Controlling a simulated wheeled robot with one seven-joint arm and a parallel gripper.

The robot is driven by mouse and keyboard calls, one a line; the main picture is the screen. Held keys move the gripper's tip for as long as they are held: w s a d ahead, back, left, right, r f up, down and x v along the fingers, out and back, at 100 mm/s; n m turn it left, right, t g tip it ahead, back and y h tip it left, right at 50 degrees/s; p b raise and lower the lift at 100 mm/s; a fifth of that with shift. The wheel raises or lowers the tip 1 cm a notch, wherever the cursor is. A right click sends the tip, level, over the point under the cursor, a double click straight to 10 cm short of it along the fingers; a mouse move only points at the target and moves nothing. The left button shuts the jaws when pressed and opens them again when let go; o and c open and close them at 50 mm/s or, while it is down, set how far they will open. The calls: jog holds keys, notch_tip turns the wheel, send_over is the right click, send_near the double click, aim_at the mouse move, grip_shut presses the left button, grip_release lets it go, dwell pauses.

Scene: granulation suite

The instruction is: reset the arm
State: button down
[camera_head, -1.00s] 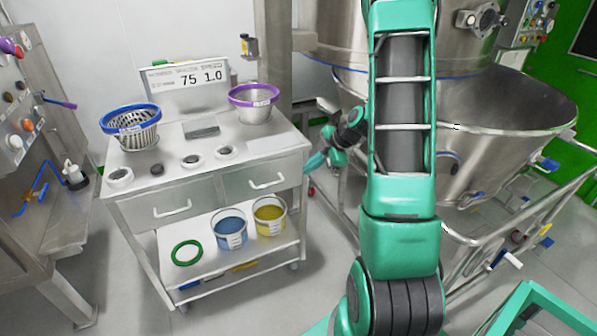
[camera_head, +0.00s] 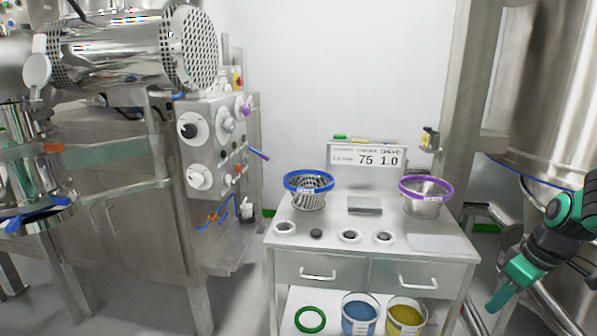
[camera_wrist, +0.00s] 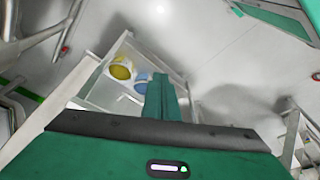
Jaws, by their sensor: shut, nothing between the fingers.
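My gripper (camera_head: 502,296) shows at the right edge of the head view, beside the cart and in front of the large steel vessel. Its green fingers are together and hold nothing. In the wrist view my gripper's shut fingers (camera_wrist: 161,98) point toward the cart's lower shelf. The gripper touches nothing that I can see. Most of my arm is out of the head view.
The steel cart (camera_head: 420,262) carries a blue-rimmed basket (camera_head: 308,190) and a purple-rimmed basket (camera_head: 425,196). A blue bucket (camera_head: 359,315) and a yellow bucket (camera_head: 405,318) stand on its lower shelf. A control cabinet (camera_head: 222,150) stands left. The steel vessel (camera_head: 545,110) is right.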

jog(key=s+a+r+m+g, duration=0.1)
jog(key=s+a+r+m, duration=0.1)
jog(key=s+m, duration=0.3)
jog(key=s+a+r+m+g+h, duration=0.1)
jog(key=s+m, duration=0.5)
jog(key=s, duration=0.6)
notch_tip(320, 180, up, 2)
jog(key=shift+s+a+r+g, duration=0.1)
jog(key=shift+s+a+g, duration=0.25)
jog(key=shift+a, duration=0.45)
